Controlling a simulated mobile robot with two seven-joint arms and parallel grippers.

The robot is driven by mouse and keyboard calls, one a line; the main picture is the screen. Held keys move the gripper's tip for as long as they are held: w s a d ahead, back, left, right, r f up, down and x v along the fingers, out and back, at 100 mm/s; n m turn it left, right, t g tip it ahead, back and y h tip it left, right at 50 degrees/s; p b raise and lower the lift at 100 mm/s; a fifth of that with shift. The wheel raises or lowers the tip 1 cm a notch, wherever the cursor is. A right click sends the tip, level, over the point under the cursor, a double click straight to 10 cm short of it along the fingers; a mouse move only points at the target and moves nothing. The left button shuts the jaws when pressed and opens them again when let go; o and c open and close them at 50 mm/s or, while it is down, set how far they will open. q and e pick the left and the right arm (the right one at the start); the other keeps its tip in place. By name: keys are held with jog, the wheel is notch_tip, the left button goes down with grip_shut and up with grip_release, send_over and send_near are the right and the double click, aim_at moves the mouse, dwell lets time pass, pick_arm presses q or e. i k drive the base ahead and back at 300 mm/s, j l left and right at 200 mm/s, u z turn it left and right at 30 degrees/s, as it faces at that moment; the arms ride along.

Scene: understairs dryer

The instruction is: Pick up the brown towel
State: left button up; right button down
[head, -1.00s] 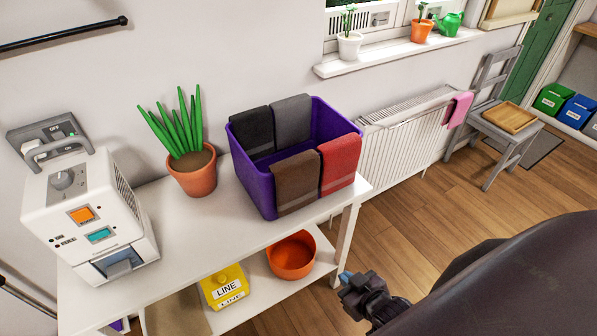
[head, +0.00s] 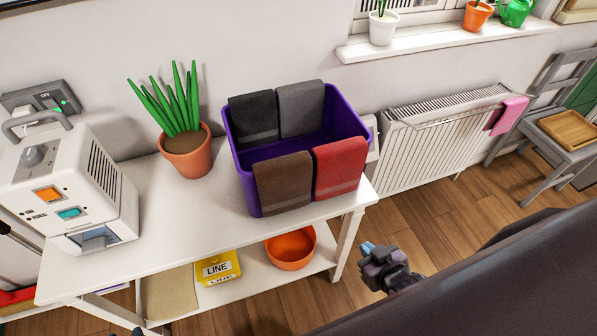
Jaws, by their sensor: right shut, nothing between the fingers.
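The brown towel (head: 284,183) hangs folded over the near left wall of a purple bin (head: 244,187) on a white table. A red towel (head: 340,167) hangs right beside it on the same wall. A black towel (head: 254,117) and a grey towel (head: 301,108) hang over the far wall. My right gripper (head: 369,249) is shut and empty, with blue fingertips, in front of the table's right end, below and right of the brown towel and apart from it. A small dark piece at the bottom edge may be my left gripper; too little shows to tell its state.
A potted plant (head: 187,158) and a white appliance (head: 75,190) stand left of the bin. The lower shelf holds an orange bowl (head: 290,248) and a yellow LINE box (head: 217,268). A radiator (head: 440,140) is at the right. The tabletop before the bin is clear.

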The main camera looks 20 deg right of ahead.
aim_at(285, 182)
jog(key=i+l, duration=0.1)
jog(key=l, duration=0.8)
jog(key=i+l, duration=0.15)
jog(key=l, duration=0.3)
